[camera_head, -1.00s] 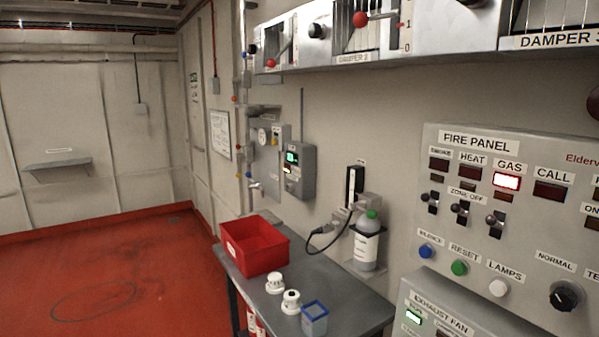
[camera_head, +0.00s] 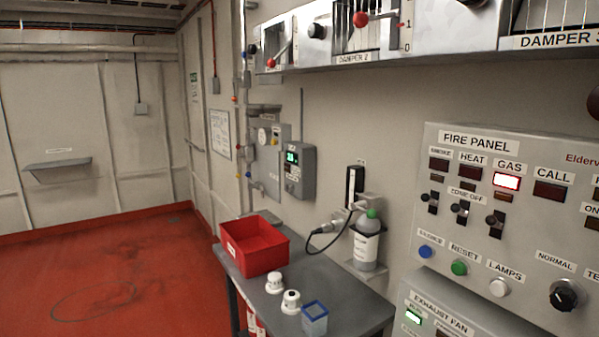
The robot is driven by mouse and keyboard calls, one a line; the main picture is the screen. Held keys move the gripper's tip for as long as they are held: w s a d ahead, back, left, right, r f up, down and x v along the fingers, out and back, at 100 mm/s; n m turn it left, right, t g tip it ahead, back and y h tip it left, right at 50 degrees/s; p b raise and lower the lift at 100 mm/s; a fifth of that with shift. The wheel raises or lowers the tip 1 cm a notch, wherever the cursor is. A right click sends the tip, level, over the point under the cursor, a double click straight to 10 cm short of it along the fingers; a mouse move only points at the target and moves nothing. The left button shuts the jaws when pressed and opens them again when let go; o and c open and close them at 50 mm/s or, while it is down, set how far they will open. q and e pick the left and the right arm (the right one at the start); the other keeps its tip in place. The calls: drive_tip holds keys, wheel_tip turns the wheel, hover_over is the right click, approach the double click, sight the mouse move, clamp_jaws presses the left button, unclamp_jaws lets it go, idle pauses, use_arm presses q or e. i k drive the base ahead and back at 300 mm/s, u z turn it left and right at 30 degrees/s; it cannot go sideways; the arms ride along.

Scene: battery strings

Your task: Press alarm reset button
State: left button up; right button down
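The fire panel (camera_head: 470,230) is a grey box on the wall at the right. Its green button (camera_head: 459,268) sits under the label RESET. A blue button (camera_head: 425,251) is to its left and a white button (camera_head: 498,287) under LAMPS is to its right. The lamp under GAS (camera_head: 506,181) is lit red and white. The lamps under HEAT and CALL are dark red. Neither of my grippers shows in the head view.
A grey table (camera_head: 345,293) stands left of the panel with a red bin (camera_head: 262,256), two white round devices and a blue-rimmed cup (camera_head: 314,318). A bottle (camera_head: 367,245) sits on a wall bracket. An exhaust fan box (camera_head: 415,296) is below the panel. Red floor (camera_head: 120,270) is clear at left.

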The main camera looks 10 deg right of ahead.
sight(458, 268)
drive_tip(key=z, duration=1.65)
